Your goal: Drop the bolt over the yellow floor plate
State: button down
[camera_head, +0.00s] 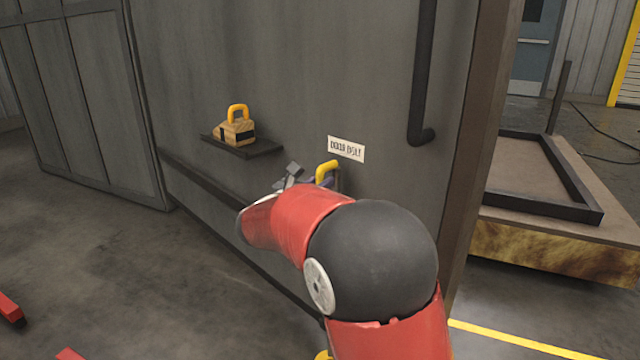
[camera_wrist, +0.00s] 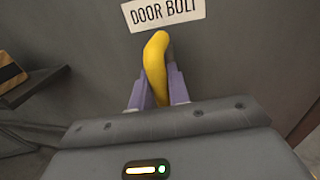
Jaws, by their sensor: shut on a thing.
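The bolt's yellow handle (camera_head: 327,171) stands against the grey door panel, just below a "DOOR BOLT" label. It also shows in the wrist view (camera_wrist: 155,65), upright between the purple fingers. My gripper (camera_wrist: 158,90) is shut on this handle; in the head view my red and black arm hides most of the gripper and the bolt's lower part. A small yellow patch (camera_head: 323,355) shows on the floor at the bottom edge, mostly behind my arm; I cannot tell if it is the floor plate.
A wooden wedge block (camera_head: 236,132) with a yellow handle sits on a small dark shelf (camera_head: 262,149) on the panel, left of the label (camera_head: 346,149). A dark vertical pipe (camera_head: 421,80) is to the right. A low framed platform (camera_head: 560,225) stands beyond the wall edge.

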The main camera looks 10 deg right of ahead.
notch_tip(320, 180, down, 6)
jog(key=b, duration=0.4)
jog(key=c, duration=1.4)
grip_release()
jog(key=shift+r, duration=0.1)
jog(key=v, duration=0.8)
jog(key=shift+p, duration=0.35)
jog(key=shift+d, duration=0.15)
